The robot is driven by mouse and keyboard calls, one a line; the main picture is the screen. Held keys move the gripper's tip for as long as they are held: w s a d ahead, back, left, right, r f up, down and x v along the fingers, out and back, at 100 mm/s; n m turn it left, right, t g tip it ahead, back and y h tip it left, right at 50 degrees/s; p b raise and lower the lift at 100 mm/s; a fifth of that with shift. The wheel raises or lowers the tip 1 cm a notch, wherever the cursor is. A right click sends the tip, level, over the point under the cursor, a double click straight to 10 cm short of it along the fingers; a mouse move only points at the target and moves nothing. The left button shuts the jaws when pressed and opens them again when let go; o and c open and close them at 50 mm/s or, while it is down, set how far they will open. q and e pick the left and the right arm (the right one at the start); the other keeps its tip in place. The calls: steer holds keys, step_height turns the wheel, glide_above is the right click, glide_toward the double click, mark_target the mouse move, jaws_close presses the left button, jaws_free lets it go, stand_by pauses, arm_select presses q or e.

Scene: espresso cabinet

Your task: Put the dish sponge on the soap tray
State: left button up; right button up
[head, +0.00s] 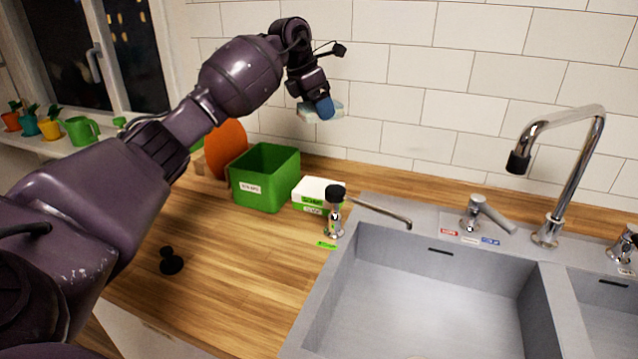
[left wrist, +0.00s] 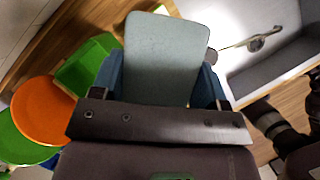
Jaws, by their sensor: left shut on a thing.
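The dish sponge, pale blue-grey with rounded corners, shows in the head view (head: 304,113) and large in the left wrist view (left wrist: 166,50). My left gripper (head: 322,106) is shut on it and holds it in the air in front of the tiled wall, above the counter. In the left wrist view its blue fingers (left wrist: 160,78) lie on both sides of the sponge. A low white tray with a green label (head: 318,187), which looks like the soap tray, sits on the counter below, left of the sink. My right gripper is not in view.
A green bin (head: 265,178) stands left of the tray, with an orange disc (head: 226,146) behind. The sink (head: 430,290) and tap (head: 570,170) are at right. The front counter is mostly clear.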

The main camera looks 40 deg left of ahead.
arm_select(q)
glide_above(323, 187)
steer(key=s, duration=0.1)
steer(key=f, duration=1.4)
steer(key=shift+s+a, duration=0.1)
steer(key=shift+a, duration=0.25)
steer(key=shift+f, duration=0.75)
steer(key=shift+f+b, duration=0.35)
steer(key=shift+f, duration=1.65)
steer(key=o, duration=0.4)
steer(key=shift+f, duration=0.15)
steer(key=o, duration=0.4)
